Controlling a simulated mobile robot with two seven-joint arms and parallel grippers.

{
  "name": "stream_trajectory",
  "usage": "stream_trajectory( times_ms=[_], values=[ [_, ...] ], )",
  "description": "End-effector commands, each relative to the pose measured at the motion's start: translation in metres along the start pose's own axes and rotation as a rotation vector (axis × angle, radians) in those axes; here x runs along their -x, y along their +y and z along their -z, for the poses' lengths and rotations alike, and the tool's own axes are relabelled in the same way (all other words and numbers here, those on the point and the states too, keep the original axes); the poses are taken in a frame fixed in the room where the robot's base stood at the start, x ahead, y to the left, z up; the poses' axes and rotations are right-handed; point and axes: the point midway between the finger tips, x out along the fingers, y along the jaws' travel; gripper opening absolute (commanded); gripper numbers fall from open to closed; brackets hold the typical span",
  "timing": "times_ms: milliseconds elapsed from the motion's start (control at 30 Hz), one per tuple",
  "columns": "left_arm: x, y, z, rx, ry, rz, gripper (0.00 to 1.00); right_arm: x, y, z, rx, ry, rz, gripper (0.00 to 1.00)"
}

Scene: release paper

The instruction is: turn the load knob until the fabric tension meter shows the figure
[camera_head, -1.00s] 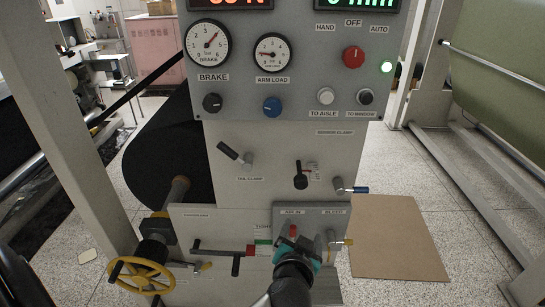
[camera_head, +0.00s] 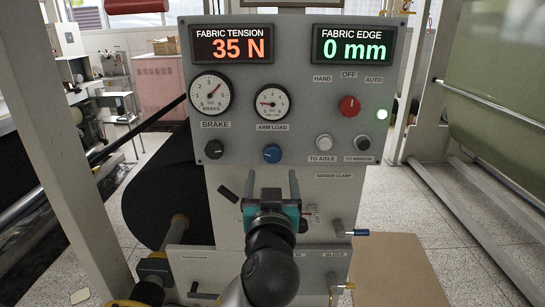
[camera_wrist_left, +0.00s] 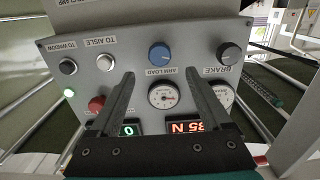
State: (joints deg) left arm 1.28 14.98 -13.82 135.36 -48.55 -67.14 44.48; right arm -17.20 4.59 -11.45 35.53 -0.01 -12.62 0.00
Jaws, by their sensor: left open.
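The fabric tension display (camera_head: 233,45) reads 35 N in orange. The blue load knob (camera_head: 272,153) sits on the grey panel below the ARM LOAD gauge (camera_head: 272,103); the knob also shows upside down in the left wrist view (camera_wrist_left: 160,52). My left gripper (camera_head: 272,180) is open and empty, its two fingers pointing up just below the blue knob in the head view. In the wrist view my left gripper (camera_wrist_left: 158,80) has its fingers spread to either side of the line to the knob, apart from it. My right gripper is not in view.
A black brake knob (camera_head: 214,149) lies left of the blue knob. Two push buttons (camera_head: 324,142) and a red selector (camera_head: 349,106) lie right. The fabric edge display (camera_head: 352,47) reads 0 mm. Levers and a yellow handwheel (camera_head: 125,303) are lower down.

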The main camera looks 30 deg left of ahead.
Motion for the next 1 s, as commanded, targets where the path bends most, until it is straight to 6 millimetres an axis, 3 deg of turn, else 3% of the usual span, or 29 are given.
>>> stream_trajectory(
  times_ms=[200, 500, 1000],
  values=[
    [-0.043, 0.0, 0.002, -0.004, 0.001, 0.002, 0.82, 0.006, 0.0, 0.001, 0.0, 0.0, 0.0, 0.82],
    [-0.083, 0.0, 0.0, -0.001, -0.001, 0.0, 0.82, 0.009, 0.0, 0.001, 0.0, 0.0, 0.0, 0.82],
    [-0.093, 0.001, -0.001, 0.0, -0.002, -0.001, 0.8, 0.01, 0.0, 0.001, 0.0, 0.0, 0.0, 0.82]
  ],
)
